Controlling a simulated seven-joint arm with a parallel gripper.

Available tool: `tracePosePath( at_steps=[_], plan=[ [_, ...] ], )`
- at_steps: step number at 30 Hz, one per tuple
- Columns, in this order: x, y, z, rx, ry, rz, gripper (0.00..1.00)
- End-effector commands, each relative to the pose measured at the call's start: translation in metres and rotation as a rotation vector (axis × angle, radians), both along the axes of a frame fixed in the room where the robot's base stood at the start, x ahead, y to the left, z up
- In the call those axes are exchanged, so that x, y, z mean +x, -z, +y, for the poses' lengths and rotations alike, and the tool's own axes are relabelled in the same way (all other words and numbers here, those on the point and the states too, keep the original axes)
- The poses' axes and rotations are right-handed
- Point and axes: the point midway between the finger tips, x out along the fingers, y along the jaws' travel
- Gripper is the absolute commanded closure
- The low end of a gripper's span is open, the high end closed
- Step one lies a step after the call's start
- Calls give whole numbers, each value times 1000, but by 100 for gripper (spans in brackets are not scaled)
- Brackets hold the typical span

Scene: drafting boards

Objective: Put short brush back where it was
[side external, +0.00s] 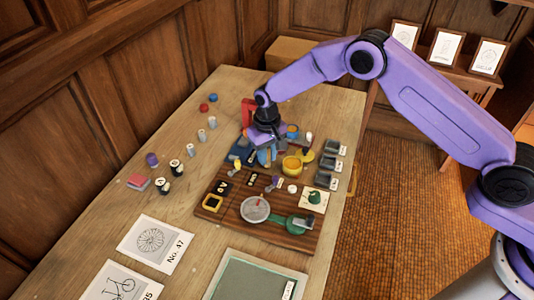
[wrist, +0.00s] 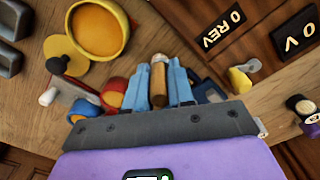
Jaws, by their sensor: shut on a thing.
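The short brush (wrist: 158,78) shows in the wrist view as a stubby light-wood piece with a darker, brownish lower part. My gripper (wrist: 160,72) is shut on it, with one light-blue finger on each side. In the side external view my gripper (side external: 265,155) points down over the far part of the dark wooden board (side external: 300,243), left of the yellow bowl (side external: 292,166). The brush cannot be made out there, and its height above the surface is unclear. The yellow bowl with orange inside also shows in the wrist view (wrist: 97,30).
Red and blue round pieces (wrist: 115,92) lie close to the left finger in the wrist view. A red upright object (side external: 248,112) stands behind my gripper. Small cylinders (side external: 201,135) stand on the table at left, with bare wood around them.

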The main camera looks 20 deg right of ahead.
Motion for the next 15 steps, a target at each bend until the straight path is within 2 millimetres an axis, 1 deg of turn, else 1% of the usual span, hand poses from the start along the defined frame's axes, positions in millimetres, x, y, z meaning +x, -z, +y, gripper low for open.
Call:
tracePosePath(
  at_steps=[4,5,6,7,15],
  plan=[
    [0,3,0,0,0,0,100],
    [0,3,0,0,0,-1,67],
    [0,3,0,0,0,-1,54],
    [0,3,0,0,0,-1,52],
    [0,2,0,0,0,0,52]
  ],
)
